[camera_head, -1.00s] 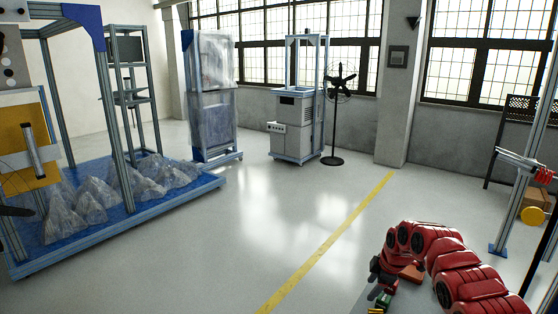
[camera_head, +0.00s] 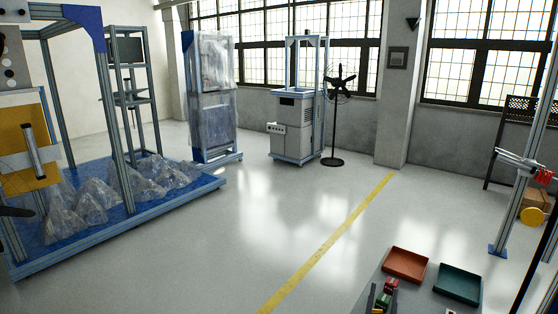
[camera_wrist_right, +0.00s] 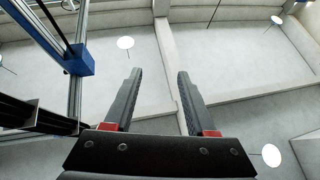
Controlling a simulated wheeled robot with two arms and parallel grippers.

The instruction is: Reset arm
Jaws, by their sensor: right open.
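My right gripper (camera_wrist_right: 160,78) shows in the right wrist view. Its two dark fingers stand apart with nothing between them, against walls and round ceiling lights. My right arm is out of the head view. My left gripper is not in view.
A red tray (camera_head: 405,265) and a dark green tray (camera_head: 458,285) sit on a grey surface at the bottom right. Small red and green pieces (camera_head: 387,290) lie beside them in a dark holder. A metal frame post (camera_head: 510,205) stands at right. The floor (camera_head: 230,235) in the middle is clear.

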